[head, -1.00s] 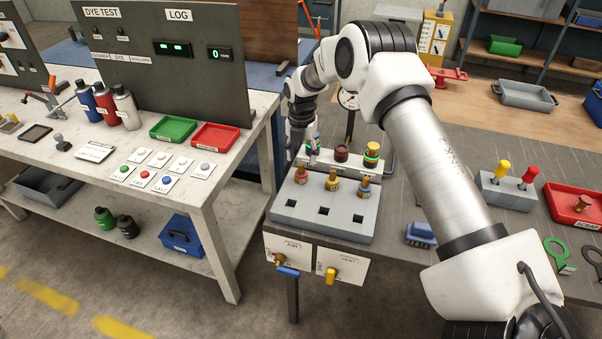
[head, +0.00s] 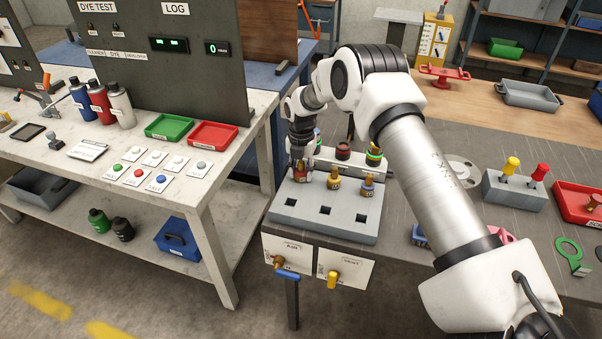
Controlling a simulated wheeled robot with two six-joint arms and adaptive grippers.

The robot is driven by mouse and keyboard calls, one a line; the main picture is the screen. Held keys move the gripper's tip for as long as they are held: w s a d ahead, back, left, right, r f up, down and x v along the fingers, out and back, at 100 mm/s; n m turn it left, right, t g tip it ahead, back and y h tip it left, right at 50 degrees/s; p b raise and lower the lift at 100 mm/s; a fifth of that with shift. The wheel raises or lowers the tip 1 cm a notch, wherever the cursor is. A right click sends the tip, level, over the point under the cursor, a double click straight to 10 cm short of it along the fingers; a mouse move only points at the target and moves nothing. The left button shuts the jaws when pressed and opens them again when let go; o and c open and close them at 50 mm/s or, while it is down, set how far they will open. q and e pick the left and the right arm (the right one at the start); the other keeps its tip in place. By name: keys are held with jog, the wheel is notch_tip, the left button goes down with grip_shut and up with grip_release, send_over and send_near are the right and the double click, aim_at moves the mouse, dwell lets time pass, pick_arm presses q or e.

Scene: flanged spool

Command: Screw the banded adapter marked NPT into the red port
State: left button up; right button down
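A grey rack (head: 325,222) holds several brass adapters in its back row: one with a red band (head: 302,178) at the left, one in the middle (head: 334,180), and one with a blue band (head: 367,186) at the right. Their markings are too small to read. My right gripper (head: 301,168) points down at the left adapter and partly hides it; whether its fingers are closed on it I cannot tell. Behind the rack stand a dark port with a red ring (head: 343,151) and a port with a green ring (head: 373,156). My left gripper is not in view.
The rack has several empty square holes in front. AIR (head: 287,254) and VENT (head: 342,266) valve panels hang below the edge. A grey block with yellow and red-handled tools (head: 514,190) and a red tray (head: 575,207) lie right. My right arm crosses the bench.

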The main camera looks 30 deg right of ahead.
jog(key=shift+r+p, duration=1.5)
jog(key=shift+r, duration=1.1)
